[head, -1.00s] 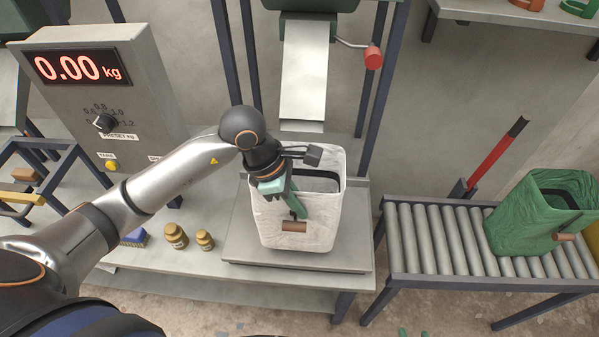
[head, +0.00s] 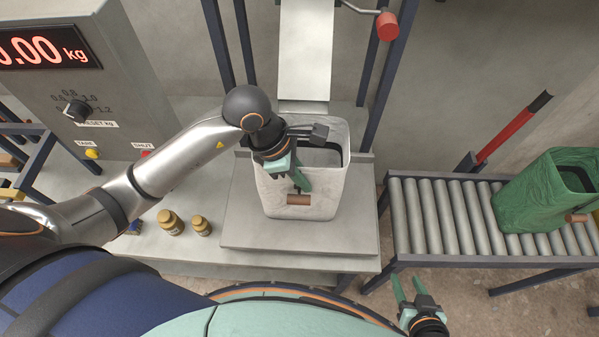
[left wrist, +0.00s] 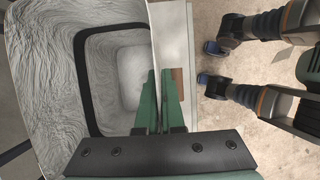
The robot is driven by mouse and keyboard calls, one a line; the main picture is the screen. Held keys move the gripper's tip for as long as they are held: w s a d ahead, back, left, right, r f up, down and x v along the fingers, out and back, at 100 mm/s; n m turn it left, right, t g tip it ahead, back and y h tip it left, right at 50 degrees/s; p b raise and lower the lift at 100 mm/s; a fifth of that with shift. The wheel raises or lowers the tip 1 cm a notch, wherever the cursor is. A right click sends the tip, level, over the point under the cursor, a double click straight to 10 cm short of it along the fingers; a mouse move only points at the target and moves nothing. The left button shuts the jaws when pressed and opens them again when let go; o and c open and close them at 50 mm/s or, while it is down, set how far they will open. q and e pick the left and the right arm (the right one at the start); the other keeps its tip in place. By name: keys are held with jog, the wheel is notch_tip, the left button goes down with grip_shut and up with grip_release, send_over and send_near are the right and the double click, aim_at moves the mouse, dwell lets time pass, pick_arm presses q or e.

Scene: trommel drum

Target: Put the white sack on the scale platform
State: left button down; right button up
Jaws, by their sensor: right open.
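The white sack (head: 325,185) is upright over the scale platform (head: 250,225), its open top facing up. I cannot tell whether its base touches the plate. My left gripper (head: 302,183) reaches down at the sack's near side. My right gripper (head: 408,280) is open and empty at the lower right, in front of the bench.
The display (head: 45,47) shows zeros. A chute (head: 305,50) hangs behind the sack. Two brass weights (head: 171,222) stand left of the platform. A green sack (head: 545,195) sits on the roller conveyor (head: 440,220) at right.

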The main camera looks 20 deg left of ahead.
pick_arm(q)
jog(key=shift+s+d, duration=0.1)
jog(key=shift+s, duration=0.05)
jog(key=shift+f, duration=0.1)
jog(key=c, duration=1)
grip_release()
jog(key=shift+c, duration=0.2)
jog(key=v, duration=1.2)
